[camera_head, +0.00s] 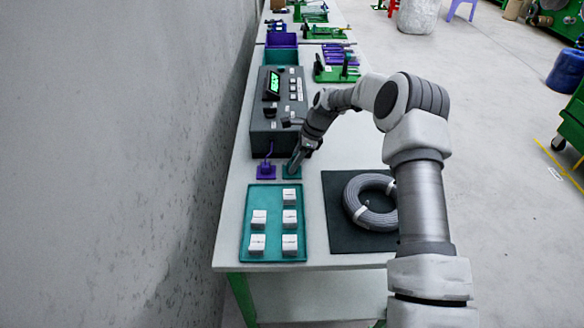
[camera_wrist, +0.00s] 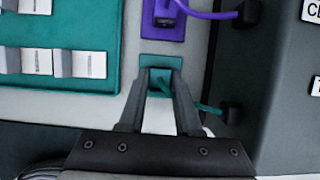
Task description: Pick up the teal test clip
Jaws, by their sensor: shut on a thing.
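The teal test clip (camera_wrist: 164,84) is between the fingertips of my gripper (camera_wrist: 158,82) in the wrist view. My gripper is shut on it, and the fingers hide much of its body. A teal lead (camera_wrist: 205,108) runs from it to the right, to the grey device. The clip is at its small teal pad (camera_wrist: 160,61); I cannot tell whether it touches the pad. In the head view my gripper (camera_head: 295,163) points down at the teal pad (camera_head: 291,173), just in front of the grey device (camera_head: 277,130).
A purple clip (camera_head: 267,164) stands on a purple pad close on the left. A teal tray (camera_head: 271,195) with several white blocks lies in front. A coiled grey cable (camera_head: 355,205) lies on a dark mat (camera_head: 350,241) at right.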

